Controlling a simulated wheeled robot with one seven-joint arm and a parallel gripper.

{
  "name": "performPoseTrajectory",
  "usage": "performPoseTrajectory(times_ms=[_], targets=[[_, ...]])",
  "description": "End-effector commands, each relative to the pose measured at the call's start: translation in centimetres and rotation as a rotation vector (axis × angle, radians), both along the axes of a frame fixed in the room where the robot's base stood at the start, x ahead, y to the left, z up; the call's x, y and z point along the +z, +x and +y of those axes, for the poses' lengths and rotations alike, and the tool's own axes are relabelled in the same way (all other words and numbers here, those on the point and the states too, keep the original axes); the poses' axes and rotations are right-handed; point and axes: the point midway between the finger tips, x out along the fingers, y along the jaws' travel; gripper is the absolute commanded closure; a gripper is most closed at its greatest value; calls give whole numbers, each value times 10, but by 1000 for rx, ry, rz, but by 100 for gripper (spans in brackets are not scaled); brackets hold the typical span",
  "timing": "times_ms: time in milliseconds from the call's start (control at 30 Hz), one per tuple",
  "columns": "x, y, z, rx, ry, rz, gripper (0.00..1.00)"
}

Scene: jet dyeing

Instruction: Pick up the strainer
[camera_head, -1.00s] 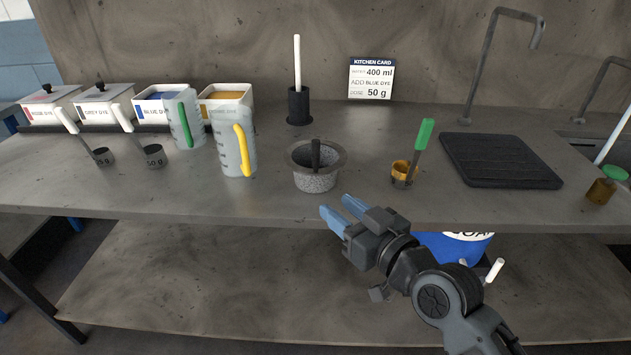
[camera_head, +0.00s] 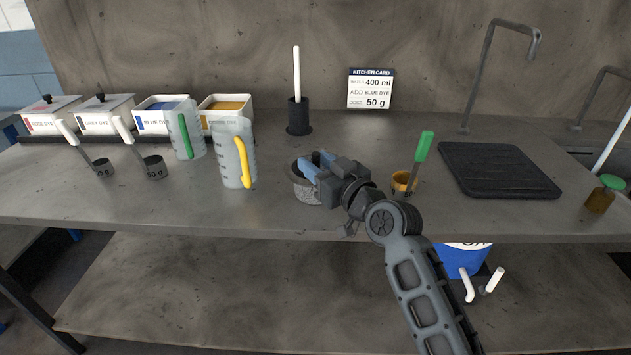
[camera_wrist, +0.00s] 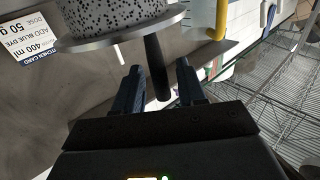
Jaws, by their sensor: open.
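The strainer (camera_head: 304,191) is a grey speckled bowl with a flat rim and a black handle, standing on the counter at the middle. My gripper (camera_head: 316,165) is over it and hides much of its rim and handle in the head view. In the wrist view the strainer's speckled bowl (camera_wrist: 115,14) fills the top left, and its black handle (camera_wrist: 156,66) runs down between the two blue fingers. My gripper (camera_wrist: 160,72) is open, one finger on each side of the handle. I cannot tell whether either finger touches it.
Two clear jugs with a yellow handle (camera_head: 243,160) and a green handle (camera_head: 185,137) stand left of the strainer. An orange cup (camera_head: 400,184) with a green-handled tool is close on the right. A black mat (camera_head: 497,170) lies farther right. The counter's front edge runs below my gripper.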

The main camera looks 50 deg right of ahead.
Motion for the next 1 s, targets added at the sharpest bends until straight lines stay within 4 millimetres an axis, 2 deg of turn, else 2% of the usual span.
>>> performPoseTrajectory(times_ms=[300,733,1000], targets=[[-1,6,-2,0,0,1,60],[-1,6,-1,0,0,1,100],[-1,6,-1,0,0,1,100]])
